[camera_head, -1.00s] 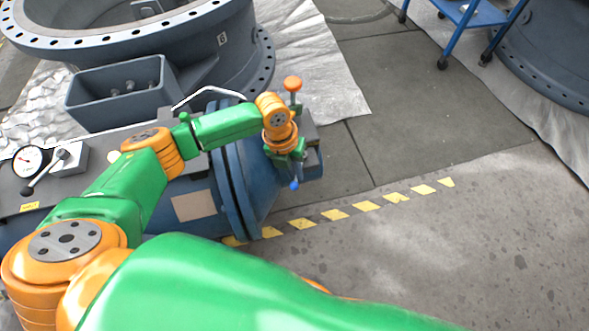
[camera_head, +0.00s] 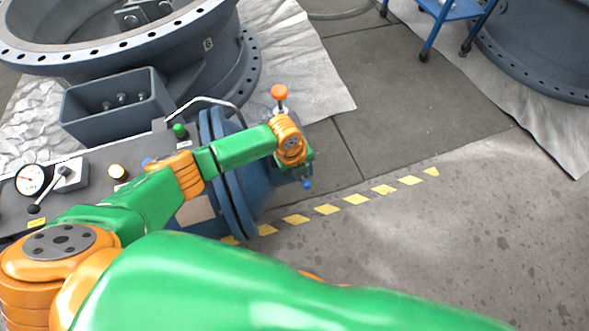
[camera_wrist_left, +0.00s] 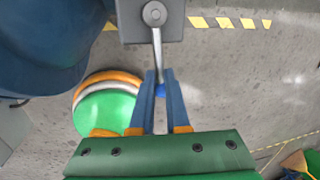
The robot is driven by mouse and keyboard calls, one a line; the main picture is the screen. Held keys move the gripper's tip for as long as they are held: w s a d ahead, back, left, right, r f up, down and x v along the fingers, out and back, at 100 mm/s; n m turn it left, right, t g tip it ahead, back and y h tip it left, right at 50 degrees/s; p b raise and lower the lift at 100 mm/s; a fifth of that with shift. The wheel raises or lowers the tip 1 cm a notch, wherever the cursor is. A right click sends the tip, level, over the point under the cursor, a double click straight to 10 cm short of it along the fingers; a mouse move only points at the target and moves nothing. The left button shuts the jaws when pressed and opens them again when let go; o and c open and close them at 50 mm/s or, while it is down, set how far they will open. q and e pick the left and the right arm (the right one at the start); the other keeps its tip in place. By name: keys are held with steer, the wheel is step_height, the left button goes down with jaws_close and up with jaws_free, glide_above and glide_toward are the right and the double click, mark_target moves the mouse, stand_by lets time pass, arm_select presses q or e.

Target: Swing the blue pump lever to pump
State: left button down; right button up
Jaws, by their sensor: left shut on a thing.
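The blue pump lever is a thin metal lever (camera_wrist_left: 157,50) with a blue knob (camera_wrist_left: 161,91). In the left wrist view it runs from a round pivot on a grey block (camera_wrist_left: 154,14) down between my fingers. The blue knob also shows in the head view (camera_head: 307,185), just below my left gripper (camera_head: 304,172). In the left wrist view my left gripper (camera_wrist_left: 160,88) is shut on the lever near its knob, one blue finger on each side. In the head view my wrist and hand hide most of the lever. My right gripper is not in view.
A blue flange (camera_head: 232,180) stands beside my left arm. Floor right of the yellow dashed line (camera_head: 356,199) is clear.

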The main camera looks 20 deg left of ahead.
arm_select(q)
steer(key=shift+w+d+n+t+y, duration=0.15)
steer(key=shift+w+d+n, duration=0.2)
steer(key=shift+n, duration=0.5)
steer(key=shift+w+d+n+t+y, duration=0.1)
steer(key=shift+w+d+n, duration=0.25)
steer(key=shift+n, duration=0.45)
steer(key=shift+w+d+n+t+y, duration=0.15)
steer(key=shift+w+d+n, duration=0.2)
steer(key=shift+n, duration=0.5)
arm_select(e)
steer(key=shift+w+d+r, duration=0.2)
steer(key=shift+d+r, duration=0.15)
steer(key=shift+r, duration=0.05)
arm_select(q)
steer(key=shift+w, duration=0.15)
steer(key=c, duration=0.9)
jaws_free()
